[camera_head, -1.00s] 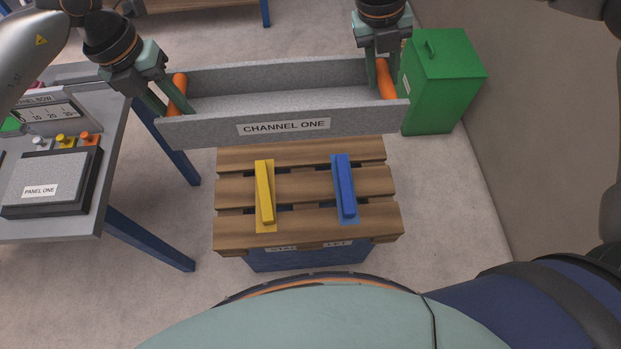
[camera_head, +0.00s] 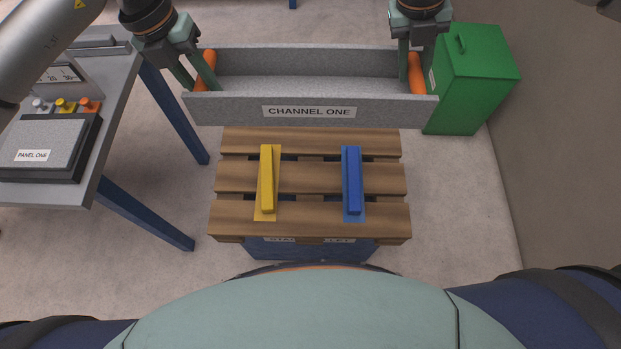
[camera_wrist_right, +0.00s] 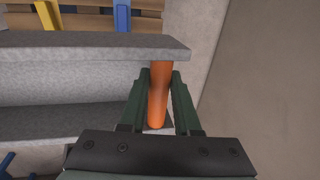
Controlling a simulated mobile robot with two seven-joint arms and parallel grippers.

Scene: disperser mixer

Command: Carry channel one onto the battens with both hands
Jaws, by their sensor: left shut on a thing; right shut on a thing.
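Channel one (camera_head: 240,110) is a long grey speckled trough with a "CHANNEL ONE" label and an orange handle at each end. It hangs roughly level in the head view, at the far side of the pallet. My left gripper (camera_head: 203,86) is shut on the left orange handle (camera_head: 207,66). My right gripper (camera_head: 411,80) is shut on the right orange handle (camera_head: 416,75), which also shows between the fingers in the right wrist view (camera_wrist_right: 158,95). A yellow batten (camera_head: 267,185) and a blue batten (camera_head: 352,185) lie apart on the wooden pallet (camera_head: 310,180), both uncovered.
A green bin (camera_head: 475,75) stands right of the channel, close to my right gripper. A grey bench (camera_head: 120,110) with panel one (camera_head: 50,140) and coloured knobs is at left. A wall bounds the right side.

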